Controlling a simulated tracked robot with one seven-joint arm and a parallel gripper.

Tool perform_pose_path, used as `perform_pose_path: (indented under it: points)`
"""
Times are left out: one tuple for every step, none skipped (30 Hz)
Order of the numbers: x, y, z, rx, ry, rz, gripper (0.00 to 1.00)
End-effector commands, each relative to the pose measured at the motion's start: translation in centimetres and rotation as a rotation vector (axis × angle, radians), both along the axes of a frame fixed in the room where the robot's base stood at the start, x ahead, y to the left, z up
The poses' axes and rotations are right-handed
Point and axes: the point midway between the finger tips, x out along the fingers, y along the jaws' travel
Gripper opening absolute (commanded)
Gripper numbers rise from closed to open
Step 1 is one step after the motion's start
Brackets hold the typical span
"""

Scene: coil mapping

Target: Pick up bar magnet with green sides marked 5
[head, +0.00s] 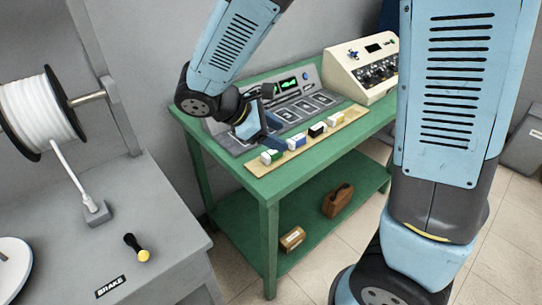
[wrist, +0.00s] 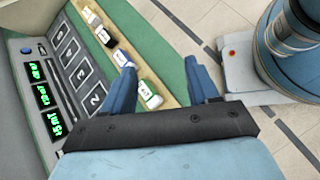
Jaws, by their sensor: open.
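The bar magnet with green sides (head: 270,157) has a white top and lies at the near left end of a tan strip on the green table. In the wrist view the same green-sided magnet (wrist: 150,96) shows between my two blue fingers, nearer the left one. A small mark on its top is too small to read surely. My gripper (wrist: 160,66) is open and empty. In the head view my gripper (head: 256,130) hangs over the panel, just behind and above the magnet, partly hidden by its own wrist.
A blue-sided magnet (wrist: 122,58), a black-sided one (wrist: 104,36) and a yellowish one (wrist: 90,16) lie in a row along the tan strip (head: 354,112). The panel with green displays (head: 289,85) lies behind. A cream instrument box (head: 347,61) stands at right.

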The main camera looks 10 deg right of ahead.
Motion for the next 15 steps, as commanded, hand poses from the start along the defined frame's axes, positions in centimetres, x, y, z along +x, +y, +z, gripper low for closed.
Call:
perform_pose_path:
  points:
    - [0.1, 1.6, -1.0, -0.055, 0.024, 0.067, 0.6]
    - [0.2, 2.4, -1.4, -0.087, 0.033, 0.105, 0.6]
    - [0.2, 3.4, -2.1, -0.13, 0.046, 0.153, 0.6]
    - [0.2, 4.2, -2.5, -0.16, 0.055, 0.188, 0.6]
    - [0.2, 5.0, -3.0, -0.191, 0.062, 0.224, 0.6]
    - [0.2, 6.0, -3.6, -0.229, 0.071, 0.268, 0.6]
    - [0.2, 6.7, -4.0, -0.256, 0.077, 0.298, 0.6]
    - [0.1, 7.4, -4.4, -0.282, 0.082, 0.328, 0.6]
    - [0.0, 8.2, -4.9, -0.313, 0.089, 0.363, 0.6]
    - [-0.1, 8.8, -5.2, -0.335, 0.092, 0.388, 0.6]
    - [-0.1, 9.3, -5.5, -0.353, 0.096, 0.409, 0.6]
    - [-0.3, 9.9, -5.9, -0.377, 0.099, 0.435, 0.6]
    - [-0.3, 10.3, -6.1, -0.39, 0.1, 0.45, 0.6]
    - [-0.4, 10.7, -6.3, -0.402, 0.101, 0.464, 0.6]
    - [-0.5, 11.0, -6.5, -0.415, 0.103, 0.479, 0.6]
